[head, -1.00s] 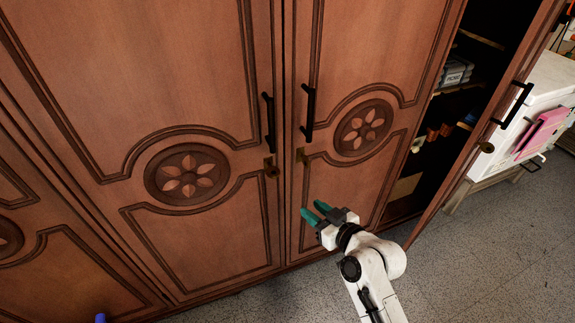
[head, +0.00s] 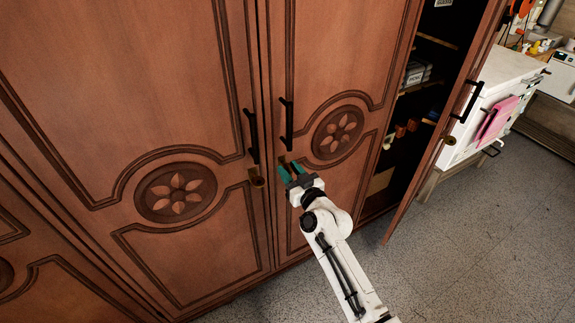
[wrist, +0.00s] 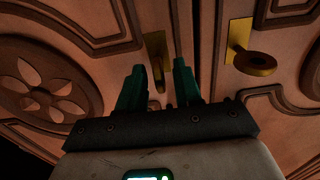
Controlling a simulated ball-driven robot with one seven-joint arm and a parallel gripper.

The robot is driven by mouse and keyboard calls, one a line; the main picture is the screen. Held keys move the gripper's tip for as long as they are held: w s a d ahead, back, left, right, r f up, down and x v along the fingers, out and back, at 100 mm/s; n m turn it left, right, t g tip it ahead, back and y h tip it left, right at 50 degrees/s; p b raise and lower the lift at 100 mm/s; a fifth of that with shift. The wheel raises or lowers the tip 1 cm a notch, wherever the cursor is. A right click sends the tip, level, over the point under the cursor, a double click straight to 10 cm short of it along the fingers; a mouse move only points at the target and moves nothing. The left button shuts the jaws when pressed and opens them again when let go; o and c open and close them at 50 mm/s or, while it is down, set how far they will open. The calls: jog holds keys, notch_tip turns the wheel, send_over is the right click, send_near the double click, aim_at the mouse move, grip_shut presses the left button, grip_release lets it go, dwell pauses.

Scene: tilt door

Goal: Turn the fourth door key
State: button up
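My gripper (head: 289,172) is open in front of the tall brown door (head: 340,60) right of the centre seam. Its two teal fingers point at that door's brass lock plate (wrist: 155,47). In the wrist view, a brass key (wrist: 158,77) shows in the gap between the fingers, nearer the left one, partly hidden. I cannot tell whether a finger touches it. A second key (wrist: 255,62) with a round bow sits in a brass plate on the neighbouring door, outside the fingers. This second key also shows in the head view (head: 258,181).
Black handles (head: 286,123) stick out just above the locks. The far right door (head: 440,140) stands open, showing dark shelves. A white cabinet (head: 500,85) with a pink cloth (head: 497,118) stands beyond it. Grey floor (head: 470,250) is clear at the lower right.

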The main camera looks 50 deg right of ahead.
jog(key=shift+w+d, duration=0.2)
jog(key=shift+w, duration=0.5)
jog(key=shift+c, duration=0.2)
grip_shut()
